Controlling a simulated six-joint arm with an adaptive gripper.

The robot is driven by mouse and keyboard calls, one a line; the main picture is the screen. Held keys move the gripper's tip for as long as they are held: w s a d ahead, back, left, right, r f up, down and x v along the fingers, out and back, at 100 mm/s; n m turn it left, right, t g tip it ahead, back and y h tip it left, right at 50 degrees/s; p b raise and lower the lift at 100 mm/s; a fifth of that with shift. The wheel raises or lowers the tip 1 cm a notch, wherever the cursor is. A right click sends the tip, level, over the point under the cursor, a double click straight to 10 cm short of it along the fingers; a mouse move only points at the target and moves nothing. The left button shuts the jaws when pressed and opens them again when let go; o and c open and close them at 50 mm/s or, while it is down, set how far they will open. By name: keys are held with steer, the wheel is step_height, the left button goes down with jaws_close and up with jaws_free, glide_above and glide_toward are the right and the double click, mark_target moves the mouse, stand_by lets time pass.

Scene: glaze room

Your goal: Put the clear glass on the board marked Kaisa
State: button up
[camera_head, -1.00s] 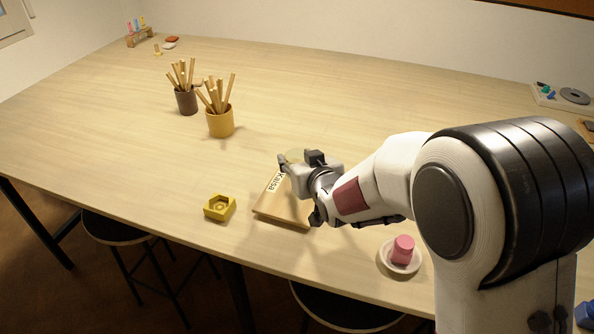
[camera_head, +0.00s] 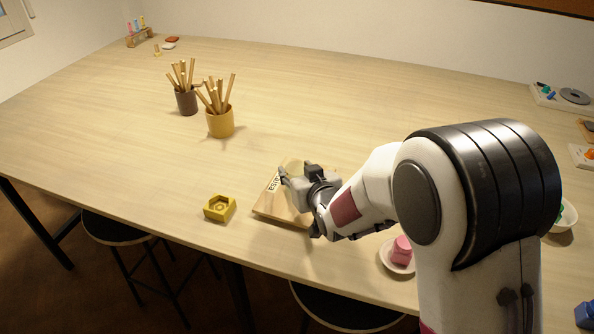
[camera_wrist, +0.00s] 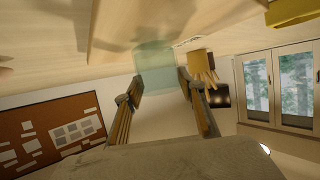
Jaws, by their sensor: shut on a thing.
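The board marked Kaisa (camera_head: 271,209) is a light wooden slab near the table's front edge, its label at the left side. My gripper (camera_head: 298,173) is over the board's back part and hides some of it. It is shut on the clear glass (camera_wrist: 155,66), which is pale greenish and see-through between the fingertips in the wrist view. In the head view the glass shows only faintly behind the fingers. I cannot tell whether its base touches the board.
A pink cup on a white saucer (camera_head: 397,256) is to the right, beside my arm. A yellow cup (camera_head: 221,124) and a dark cup (camera_head: 186,102), both with wooden sticks, stand farther back. The table's middle is clear.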

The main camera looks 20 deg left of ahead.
steer(key=o, duration=1.2)
steer(key=shift+f, duration=0.15)
steer(key=shift+o, duration=0.2)
steer(key=shift+r, duration=0.25)
steer(key=v, duration=1.2)
steer(key=shift+d, duration=0.1)
